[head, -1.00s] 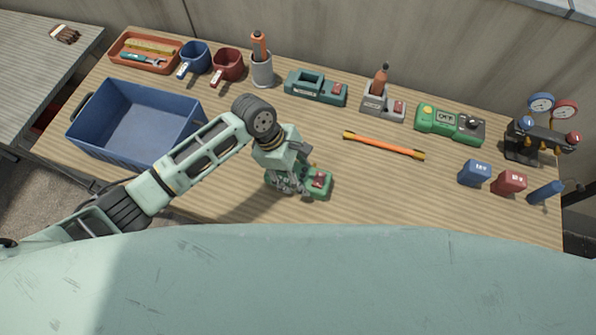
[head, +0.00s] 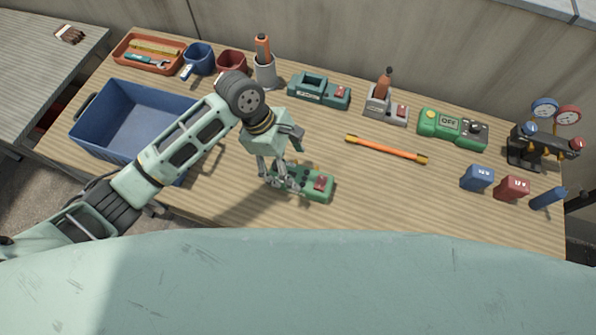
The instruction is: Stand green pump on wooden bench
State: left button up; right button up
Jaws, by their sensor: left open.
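A green unit with a red switch (head: 320,187), which I take to be the green pump, rests on the wooden bench (head: 400,195) near its front edge, switch side up. My left gripper (head: 284,187) is open just over the left end of this unit. Its fingers hide part of that end, and I cannot tell whether they touch it. Another green device (head: 452,128), marked OFF, stands at the right back of the bench. My right gripper is not in view.
A blue bin (head: 135,115) is at the left, partly behind my left arm. An orange rod (head: 386,150) lies mid-bench. Teal (head: 319,92) and grey (head: 386,108) units stand at the back. Blue (head: 477,178) and red (head: 512,188) blocks are at the right. Front middle-right is free.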

pick_arm(q)
jog(key=v, duration=0.5)
jog(key=shift+a+r, duration=0.1)
jog(key=shift+r, duration=0.2)
